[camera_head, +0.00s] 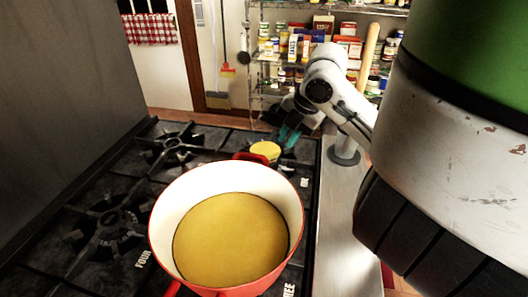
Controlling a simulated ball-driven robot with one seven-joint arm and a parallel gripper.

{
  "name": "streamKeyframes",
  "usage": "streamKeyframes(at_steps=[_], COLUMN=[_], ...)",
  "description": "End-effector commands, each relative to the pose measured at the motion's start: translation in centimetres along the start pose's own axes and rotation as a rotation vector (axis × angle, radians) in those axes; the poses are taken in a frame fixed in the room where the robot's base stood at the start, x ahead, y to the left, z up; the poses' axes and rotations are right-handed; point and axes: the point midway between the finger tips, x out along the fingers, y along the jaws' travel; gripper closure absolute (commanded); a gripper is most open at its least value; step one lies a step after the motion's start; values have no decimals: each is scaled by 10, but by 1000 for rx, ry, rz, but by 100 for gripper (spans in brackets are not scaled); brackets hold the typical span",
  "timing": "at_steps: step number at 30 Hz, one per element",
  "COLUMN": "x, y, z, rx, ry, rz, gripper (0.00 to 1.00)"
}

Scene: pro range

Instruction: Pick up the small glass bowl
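A small round dish with yellow contents (266,151) sits on the stove behind the big red pot. It may be the small glass bowl, but I cannot tell if it is glass. My gripper (288,136), with teal fingertips at the end of the white arm, is just behind and right of this dish in the picture. The fingers are small and dark here, so I cannot tell whether they are apart or touch the dish. Nothing is clearly seen held.
A large red pot (164,233) with a cream inside and yellow contents stands in front of the dish. Black burner grates (110,222) lie left. A metal counter (340,245) runs right. A stocked wire shelf (285,88) stands behind. A grey wall (65,100) bounds the left.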

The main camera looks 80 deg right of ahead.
Motion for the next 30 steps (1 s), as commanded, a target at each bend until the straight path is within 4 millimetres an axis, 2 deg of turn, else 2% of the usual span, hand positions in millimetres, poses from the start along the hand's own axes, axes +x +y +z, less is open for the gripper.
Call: streamKeyframes(at_steps=[1,8,15,18,26,30], x=[7,22,56,65,68,68], y=[-1,-1,-3,-3,-3,-3], z=[0,0,1,0,1,1], rx=[2,1,1,0,0,-1], ry=[1,0,1,1,-2,-2], rz=[-2,-1,-3,-1,0,0], gripper=[83,83,83,83,83,94])
